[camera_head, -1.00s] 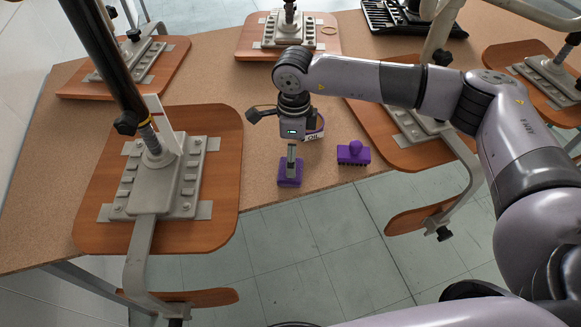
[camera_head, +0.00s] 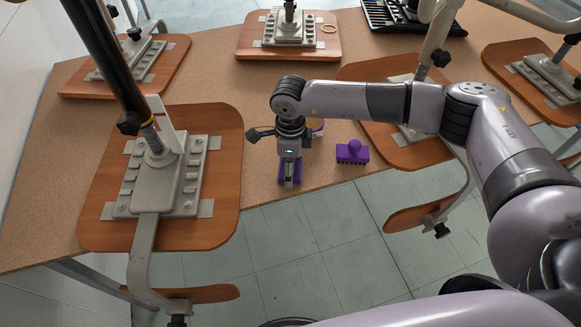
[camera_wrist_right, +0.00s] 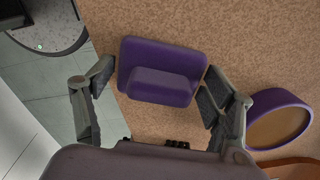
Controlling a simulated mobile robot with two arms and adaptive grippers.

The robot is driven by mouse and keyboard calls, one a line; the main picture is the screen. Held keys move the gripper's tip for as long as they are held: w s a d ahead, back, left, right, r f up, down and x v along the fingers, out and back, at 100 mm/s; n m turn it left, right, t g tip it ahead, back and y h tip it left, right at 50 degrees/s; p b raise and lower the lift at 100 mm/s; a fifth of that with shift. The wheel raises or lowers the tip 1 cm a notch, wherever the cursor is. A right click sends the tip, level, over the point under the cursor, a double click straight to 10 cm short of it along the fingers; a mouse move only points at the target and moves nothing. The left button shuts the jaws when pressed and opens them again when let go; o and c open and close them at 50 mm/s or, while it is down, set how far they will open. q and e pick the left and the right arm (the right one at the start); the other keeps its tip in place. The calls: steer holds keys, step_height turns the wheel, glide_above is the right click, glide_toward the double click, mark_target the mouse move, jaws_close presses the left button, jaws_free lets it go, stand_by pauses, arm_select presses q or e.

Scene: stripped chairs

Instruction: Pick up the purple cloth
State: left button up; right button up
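In the head view little of the cloth (camera_head: 298,171) shows behind my right gripper (camera_head: 289,181). In the wrist view my right gripper (camera_wrist_right: 158,82) is open, with one finger on each side of the cloth. Whether the fingers touch it I cannot tell. My left gripper is not in view.
A purple brush (camera_head: 352,153) stands to the right on the table (camera_head: 252,180). A container with a purple rim (camera_wrist_right: 277,119) is close to one finger in the wrist view. Upturned chairs with wooden seats (camera_head: 222,170) flank the spot. Tiled floor lies past the edge.

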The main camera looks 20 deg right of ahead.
steer(key=c, duration=0.8)
steer(key=shift+r, duration=0.15)
step_height(320, 180, up, 20)
steer(key=shift+f+b, duration=0.1)
steer(key=shift+b, duration=1.15)
steer(key=shift+c, duration=0.2)
